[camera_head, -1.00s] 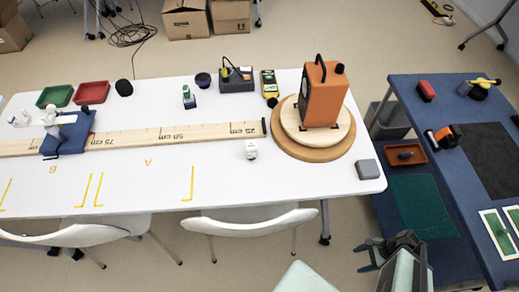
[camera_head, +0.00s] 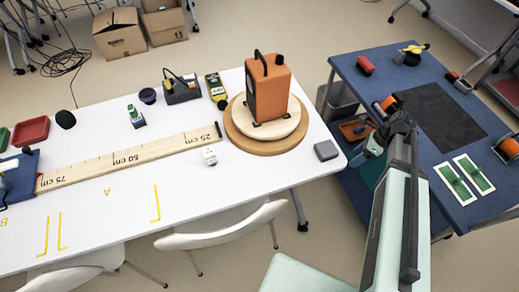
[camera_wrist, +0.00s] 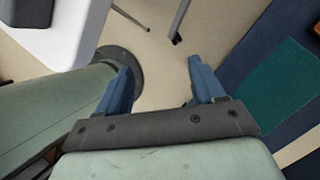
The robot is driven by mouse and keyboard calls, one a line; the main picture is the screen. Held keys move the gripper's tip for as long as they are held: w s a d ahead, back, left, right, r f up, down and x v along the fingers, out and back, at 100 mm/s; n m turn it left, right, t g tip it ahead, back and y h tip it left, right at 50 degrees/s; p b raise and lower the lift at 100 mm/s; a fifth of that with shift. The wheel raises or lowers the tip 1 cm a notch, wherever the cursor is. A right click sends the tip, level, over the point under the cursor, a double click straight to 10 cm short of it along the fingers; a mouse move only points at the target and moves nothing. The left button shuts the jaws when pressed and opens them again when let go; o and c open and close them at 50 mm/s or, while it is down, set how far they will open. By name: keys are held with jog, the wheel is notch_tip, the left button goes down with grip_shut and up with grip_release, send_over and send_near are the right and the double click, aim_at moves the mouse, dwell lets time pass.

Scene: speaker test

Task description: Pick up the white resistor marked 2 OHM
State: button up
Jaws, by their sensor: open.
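A small white block (camera_head: 209,156) stands on the white table (camera_head: 110,218), just in front of the 25 cm end of the wooden ruler. It may be the white resistor, but I cannot read any marking on it. My gripper (camera_wrist: 160,78) shows two blue fingers spread apart with nothing between them in the wrist view, above the floor. In the head view my gripper (camera_head: 371,147) is between the white table and the blue table, well to the right of the white block. The white block is not in the wrist view.
An orange speaker (camera_head: 268,88) stands on a round wooden turntable (camera_head: 245,140) right of the block. A grey box (camera_head: 326,150) sits near the table's right end. The ruler (camera_head: 130,160) runs left. Clear tabletop lies in front of the block. A chair (camera_head: 220,230) stands at the front edge.

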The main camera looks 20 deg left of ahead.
notch_tip(320, 180, up, 5)
jog(key=w+a, duration=0.1)
jog(key=a, duration=0.1)
notch_tip(320, 180, up, 15)
jog(key=n+g+h, duration=0.1)
jog(key=n, duration=1)
send_over(213, 149)
jog(key=w+d, duration=0.2)
jog(key=w, duration=0.1)
jog(key=x, duration=0.8)
jog(key=shift+s+d+f, duration=0.2)
jog(key=shift+d, duration=0.05)
jog(key=shift+s+x, duration=0.15)
jog(key=shift+x, duration=1.15)
jog(key=shift+s+x, duration=0.15)
jog(key=shift+x, duration=1.15)
jog(key=shift+r, duration=0.1)
jog(key=shift+c, duration=0.3)
